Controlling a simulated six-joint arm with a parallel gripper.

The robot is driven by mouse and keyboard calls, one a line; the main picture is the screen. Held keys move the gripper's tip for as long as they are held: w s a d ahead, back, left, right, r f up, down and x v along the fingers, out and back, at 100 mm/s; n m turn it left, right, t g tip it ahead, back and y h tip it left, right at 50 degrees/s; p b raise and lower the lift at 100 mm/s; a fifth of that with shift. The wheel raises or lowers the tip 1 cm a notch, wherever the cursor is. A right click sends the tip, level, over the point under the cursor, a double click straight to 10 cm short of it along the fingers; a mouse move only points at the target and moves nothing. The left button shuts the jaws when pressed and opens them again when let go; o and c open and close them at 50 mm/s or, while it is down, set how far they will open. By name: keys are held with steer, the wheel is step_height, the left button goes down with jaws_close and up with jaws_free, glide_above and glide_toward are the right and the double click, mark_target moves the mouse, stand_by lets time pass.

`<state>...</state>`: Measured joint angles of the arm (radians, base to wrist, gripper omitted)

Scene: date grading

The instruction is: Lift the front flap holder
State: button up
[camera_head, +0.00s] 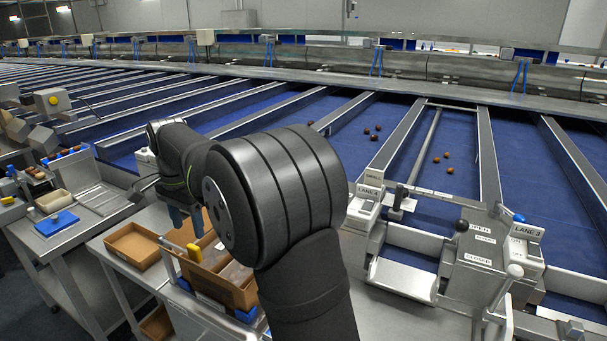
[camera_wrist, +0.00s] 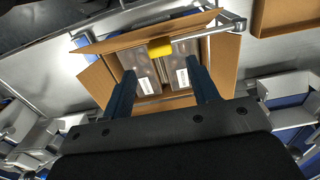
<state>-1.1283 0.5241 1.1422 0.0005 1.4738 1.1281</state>
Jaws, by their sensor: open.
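The front flap holder is a metal bar with a yellow grip (camera_head: 194,252); the grip also shows in the wrist view (camera_wrist: 159,47). It lies across one edge of an open cardboard carton (camera_head: 241,298), by a raised flap. In the wrist view the carton (camera_wrist: 228,72) holds clear packs (camera_wrist: 146,72) with white labels. My gripper (camera_head: 184,218) is above the carton, its dark blue fingers pointing down. In the wrist view my gripper (camera_wrist: 161,68) is open and empty, with the yellow grip ahead, between the fingertips' lines. My arm hides part of the carton.
A shallow empty carton (camera_head: 133,246) lies left of the carton on the steel bench. A side cart (camera_head: 70,245) with trays stands further left. Lane gates and levers (camera_head: 478,250) stand at right. Blue belts (camera_head: 440,170) with a few dates run behind.

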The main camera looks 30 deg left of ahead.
step_height(320, 180, up, 11)
steer(key=w+d, duration=0.1)
steer(key=w, duration=0.1)
steer(key=w+d+f+m, duration=0.2)
steer(key=w+d+m, duration=0.1)
steer(key=w+d, duration=1.3)
steer(key=shift+w+d+f+h, duration=0.2)
steer(key=shift+w+d+h, duration=0.15)
steer(key=shift+d, duration=1.05)
steer(key=shift+c, duration=0.2)
